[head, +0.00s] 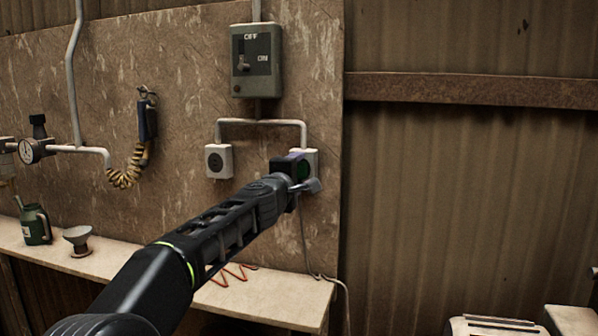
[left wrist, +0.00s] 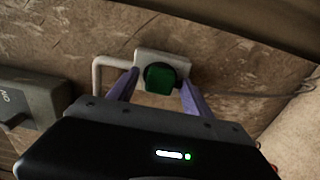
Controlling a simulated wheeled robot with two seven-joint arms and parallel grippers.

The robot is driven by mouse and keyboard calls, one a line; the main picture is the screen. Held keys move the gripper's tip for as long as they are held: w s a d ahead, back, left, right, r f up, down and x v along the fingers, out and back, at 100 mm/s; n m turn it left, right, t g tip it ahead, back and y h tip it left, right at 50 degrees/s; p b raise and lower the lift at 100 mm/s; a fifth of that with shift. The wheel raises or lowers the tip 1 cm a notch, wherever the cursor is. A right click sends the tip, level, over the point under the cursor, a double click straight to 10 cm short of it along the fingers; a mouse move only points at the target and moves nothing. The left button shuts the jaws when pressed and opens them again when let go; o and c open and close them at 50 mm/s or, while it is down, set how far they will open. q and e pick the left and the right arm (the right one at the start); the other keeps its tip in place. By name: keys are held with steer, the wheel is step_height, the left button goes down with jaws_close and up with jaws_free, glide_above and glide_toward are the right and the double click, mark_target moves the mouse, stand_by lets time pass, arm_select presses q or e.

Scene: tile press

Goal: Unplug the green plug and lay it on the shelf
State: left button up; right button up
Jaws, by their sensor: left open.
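The green plug (left wrist: 160,77) sits in a white wall socket (left wrist: 140,57). In the left wrist view it lies between the two purple fingers of my left gripper (left wrist: 158,84), which is open around it. I cannot tell whether the fingers touch the plug. In the head view my left gripper (head: 298,170) is at the right-hand socket (head: 311,155), and only a bit of the green plug (head: 304,170) shows past it. The shelf (head: 262,298) is the pale ledge along the wall below. My right gripper is not in view.
A grey switch box (head: 256,60) hangs above the sockets, and a second socket (head: 219,161) is to the left. A cord (head: 304,235) hangs down past the shelf's right end. A green can (head: 36,224) and a funnel (head: 78,240) stand on the shelf's left part.

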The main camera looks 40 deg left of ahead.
arm_select(q)
steer(key=shift+c, duration=0.6)
jaws_close()
stand_by(0.3)
stand_by(0.4)
steer(key=shift+b+v, duration=0.5)
steer(key=shift+v, duration=2.45)
